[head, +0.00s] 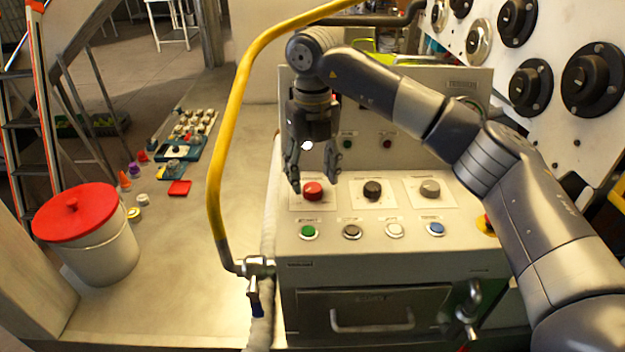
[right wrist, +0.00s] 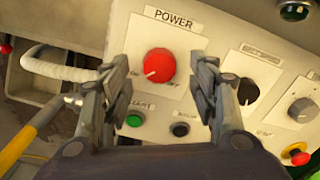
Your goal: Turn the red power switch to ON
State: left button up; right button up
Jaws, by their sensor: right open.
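The red power switch (head: 313,191) is a round red knob at the left of the control panel's upper row. In the right wrist view the red knob (right wrist: 159,66) sits under a "POWER" label, with a pale pointer mark at its lower left. My right gripper (head: 315,180) is open just above the knob in the head view. In the right wrist view its fingers (right wrist: 165,85) stand on either side of the knob, with gaps, and do not visibly touch it. My left gripper is not in view.
A black knob (head: 372,190) and a grey knob (head: 429,188) sit to the right. A yellow hose (head: 222,150) arches at the left. A red-lidded bucket (head: 95,255) stands farther left.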

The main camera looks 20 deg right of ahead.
aim_at(312, 186)
notch_tip(312, 186, up, 10)
jog(key=shift+f, duration=0.15)
dwell(0.4)
